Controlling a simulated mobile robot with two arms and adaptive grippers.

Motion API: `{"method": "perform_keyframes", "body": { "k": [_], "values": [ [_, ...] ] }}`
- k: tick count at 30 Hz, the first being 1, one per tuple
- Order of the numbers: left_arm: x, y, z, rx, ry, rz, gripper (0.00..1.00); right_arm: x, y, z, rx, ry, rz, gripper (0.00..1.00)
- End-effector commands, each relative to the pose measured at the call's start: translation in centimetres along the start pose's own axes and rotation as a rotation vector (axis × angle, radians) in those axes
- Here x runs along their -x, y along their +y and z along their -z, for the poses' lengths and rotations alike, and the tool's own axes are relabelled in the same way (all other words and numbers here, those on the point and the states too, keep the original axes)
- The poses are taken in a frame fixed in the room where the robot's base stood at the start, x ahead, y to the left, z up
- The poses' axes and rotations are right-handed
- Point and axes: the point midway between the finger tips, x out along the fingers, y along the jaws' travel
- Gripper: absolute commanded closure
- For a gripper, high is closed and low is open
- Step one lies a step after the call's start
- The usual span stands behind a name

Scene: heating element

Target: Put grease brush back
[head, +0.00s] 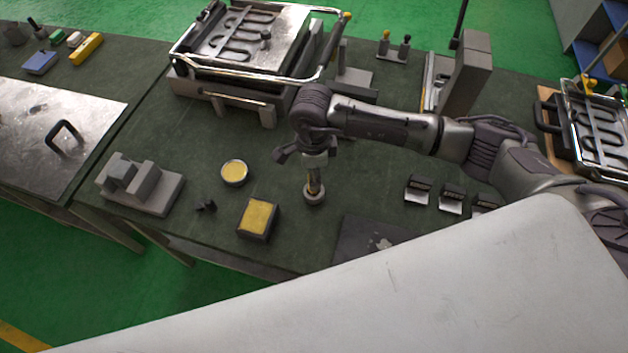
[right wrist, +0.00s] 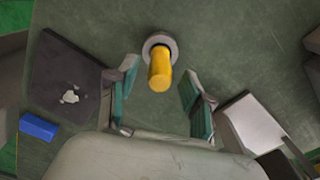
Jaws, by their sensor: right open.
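The grease brush (head: 314,180), with a yellow handle (right wrist: 159,72), stands upright in a small round grey holder (head: 314,197) on the green table. The holder's ring also shows in the right wrist view (right wrist: 154,40). My right gripper (head: 307,155) is above the brush, pointing down. In the right wrist view its two teal-padded fingers (right wrist: 160,90) are spread, one on each side of the handle, with visible gaps. The brush's lower end is hidden in the holder. My left gripper is not in view.
A round yellow tin (head: 234,173) and a box with yellow content (head: 258,218) stand left of the holder. A grey block fixture (head: 141,186) is further left. A metal press frame (head: 250,45) is behind. Small black-and-white blocks (head: 451,199) lie to the right.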

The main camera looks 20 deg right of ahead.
Motion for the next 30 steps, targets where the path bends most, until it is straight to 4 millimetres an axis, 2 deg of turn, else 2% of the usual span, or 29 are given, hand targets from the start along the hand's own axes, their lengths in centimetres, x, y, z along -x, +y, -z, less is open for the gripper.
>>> {"method": "perform_keyframes", "body": {
  "k": [1,6,12,18,30],
  "values": [
    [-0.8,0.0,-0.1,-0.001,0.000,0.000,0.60,0.9,-0.2,0.0,0.003,-0.002,0.008,0.49],
    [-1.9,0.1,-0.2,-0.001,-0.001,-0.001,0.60,4.5,-0.2,0.0,0.001,-0.002,0.006,0.49],
    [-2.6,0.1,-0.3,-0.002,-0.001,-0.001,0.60,7.3,-0.1,0.0,0.000,0.000,0.003,0.49],
    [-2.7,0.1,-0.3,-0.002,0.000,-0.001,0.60,8.1,0.0,0.0,0.000,0.000,0.000,0.49],
    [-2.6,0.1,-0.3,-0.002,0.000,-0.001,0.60,8.1,0.0,0.0,0.000,0.000,0.000,0.49]
  ]
}}
